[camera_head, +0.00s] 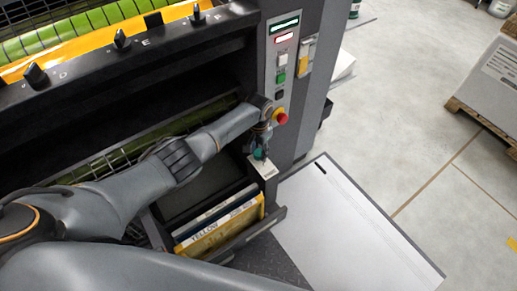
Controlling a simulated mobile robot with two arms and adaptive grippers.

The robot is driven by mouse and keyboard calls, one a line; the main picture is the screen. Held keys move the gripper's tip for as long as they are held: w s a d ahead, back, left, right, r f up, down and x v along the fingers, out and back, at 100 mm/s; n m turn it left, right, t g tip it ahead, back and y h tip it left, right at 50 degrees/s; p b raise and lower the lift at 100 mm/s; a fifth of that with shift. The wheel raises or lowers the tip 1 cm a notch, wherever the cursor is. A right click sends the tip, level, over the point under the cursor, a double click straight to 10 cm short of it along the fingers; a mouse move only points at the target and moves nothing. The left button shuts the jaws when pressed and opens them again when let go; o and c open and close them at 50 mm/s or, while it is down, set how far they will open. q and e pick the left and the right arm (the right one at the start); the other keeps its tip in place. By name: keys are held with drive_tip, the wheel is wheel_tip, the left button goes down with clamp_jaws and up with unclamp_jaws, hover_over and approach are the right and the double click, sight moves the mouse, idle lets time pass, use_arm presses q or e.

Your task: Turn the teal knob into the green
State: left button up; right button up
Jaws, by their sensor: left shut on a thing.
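The teal knob (259,154) sits low on the front of the machine, above a small white plate (264,169). It is small and partly covered. My left gripper (261,145) points down at it from above and is shut on it. The green zone and the knob's pointer are too small or hidden to make out. My right gripper is not in view.
A control panel (280,75) with a red stop button (280,116) is just above my left gripper. A white-topped surface (345,235) is at right; open floor lies beyond.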

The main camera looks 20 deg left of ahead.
sight(258, 152)
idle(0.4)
use_arm(q)
drive_tip(key=o, duration=1.1)
drive_tip(key=shift+o, duration=0.2)
wheel_tip(258, 152, up, 12)
